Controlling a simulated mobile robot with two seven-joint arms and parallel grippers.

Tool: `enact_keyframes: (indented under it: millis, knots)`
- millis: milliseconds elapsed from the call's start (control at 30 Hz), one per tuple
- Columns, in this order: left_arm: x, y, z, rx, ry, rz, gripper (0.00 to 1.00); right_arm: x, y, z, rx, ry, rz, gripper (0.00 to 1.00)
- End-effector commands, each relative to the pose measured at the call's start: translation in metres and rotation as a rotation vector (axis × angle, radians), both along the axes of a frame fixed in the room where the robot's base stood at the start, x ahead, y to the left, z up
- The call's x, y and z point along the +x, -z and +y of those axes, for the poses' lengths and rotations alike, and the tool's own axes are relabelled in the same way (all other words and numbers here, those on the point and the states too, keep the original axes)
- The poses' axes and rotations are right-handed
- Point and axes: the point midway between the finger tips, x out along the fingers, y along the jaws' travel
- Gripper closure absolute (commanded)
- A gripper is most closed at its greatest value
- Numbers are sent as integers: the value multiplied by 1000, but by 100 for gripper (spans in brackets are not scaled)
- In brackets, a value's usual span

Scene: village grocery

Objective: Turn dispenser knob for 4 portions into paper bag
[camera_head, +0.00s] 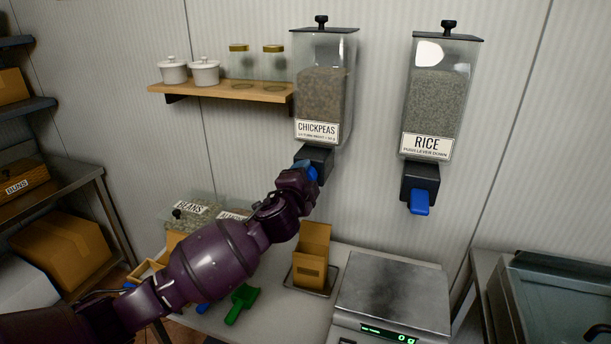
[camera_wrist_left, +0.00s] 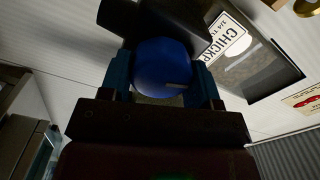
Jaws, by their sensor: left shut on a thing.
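The chickpeas dispenser (camera_head: 323,92) hangs on the wall, filled with brown chickpeas. Its blue knob (camera_head: 313,174) is mostly hidden by my left gripper (camera_head: 304,178) in the head view. In the left wrist view, my left gripper (camera_wrist_left: 163,92) has a finger on each side of the round blue knob (camera_wrist_left: 163,66) and is shut on it. The open brown paper bag (camera_head: 311,256) stands upright on a small dark tray (camera_head: 316,290), below the chickpeas dispenser. The bag's inside bottom is not visible. My right gripper is not in view.
The rice dispenser (camera_head: 437,98) with its blue lever (camera_head: 419,202) hangs to the right. A scale (camera_head: 392,291) showing 0 g stands right of the bag. A green scoop (camera_head: 240,301) lies below my left arm. A shelf (camera_head: 222,91) holds jars and pots.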

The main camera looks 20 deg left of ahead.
Motion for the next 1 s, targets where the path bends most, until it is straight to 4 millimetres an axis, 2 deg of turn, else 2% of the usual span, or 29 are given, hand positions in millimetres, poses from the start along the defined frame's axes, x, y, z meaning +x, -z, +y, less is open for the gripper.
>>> enact_keyframes:
  millis: [433, 1000]
  knots:
    - [0, 1, -1, 271, 1, -9, 67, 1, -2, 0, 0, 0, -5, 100]
    - [0, 2, -1, 328, 2, -12, 67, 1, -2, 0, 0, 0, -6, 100]
